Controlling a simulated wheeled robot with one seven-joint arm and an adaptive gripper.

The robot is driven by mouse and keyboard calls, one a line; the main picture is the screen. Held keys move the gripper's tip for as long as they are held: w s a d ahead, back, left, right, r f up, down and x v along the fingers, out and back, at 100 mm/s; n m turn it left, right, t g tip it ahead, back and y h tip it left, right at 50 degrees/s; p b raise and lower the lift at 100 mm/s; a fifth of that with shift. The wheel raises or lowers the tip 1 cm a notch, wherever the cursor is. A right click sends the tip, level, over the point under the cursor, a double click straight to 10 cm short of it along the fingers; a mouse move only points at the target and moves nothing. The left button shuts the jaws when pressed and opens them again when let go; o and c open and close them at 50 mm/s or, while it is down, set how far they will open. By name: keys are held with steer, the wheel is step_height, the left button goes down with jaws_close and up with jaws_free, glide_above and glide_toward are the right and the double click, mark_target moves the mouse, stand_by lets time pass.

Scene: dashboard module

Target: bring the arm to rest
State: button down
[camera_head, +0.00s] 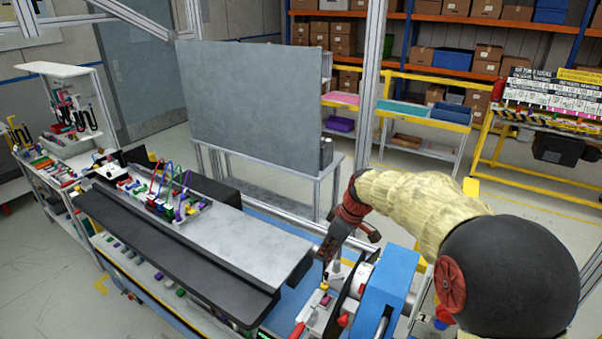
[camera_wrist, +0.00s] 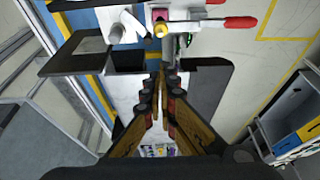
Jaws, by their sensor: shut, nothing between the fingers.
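My arm (camera_head: 430,205) reaches in from the right in the head view, in a pale yellow cover with a black joint. My gripper (camera_head: 328,258) points down over the right end of the bench, near a small fixture. In the wrist view my gripper (camera_wrist: 161,75) is shut, its two fingers together with nothing between them. Beyond the fingertips lies the fixture with a red-handled lever (camera_wrist: 238,23) and a yellow-tipped part (camera_wrist: 160,29). I cannot tell how far the fingertips are above it.
The dashboard module (camera_head: 235,245), a long dark and grey panel, lies on the bench left of my gripper. Coloured cables (camera_head: 170,190) stand on its far end. A blue block (camera_head: 392,280) is close right of my gripper. A grey board (camera_head: 250,95) stands behind.

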steer(key=s+d+m+t+h+b, duration=0.1)
steer(key=s+d+m+b, duration=0.1)
steer(key=s, duration=0.9)
steer(key=s+d+r+m+t+h+b, duration=0.1)
steer(key=s+m, duration=0.4)
steer(key=s, duration=0.6)
steer(key=s+d+r+m+t+h+b, duration=0.1)
steer(key=s+d+m+b, duration=0.2)
steer(key=s, duration=0.8)
steer(key=shift+s+r+m+b, duration=0.2)
steer(key=shift+s+m+b, duration=0.15)
steer(key=shift+b, duration=0.9)
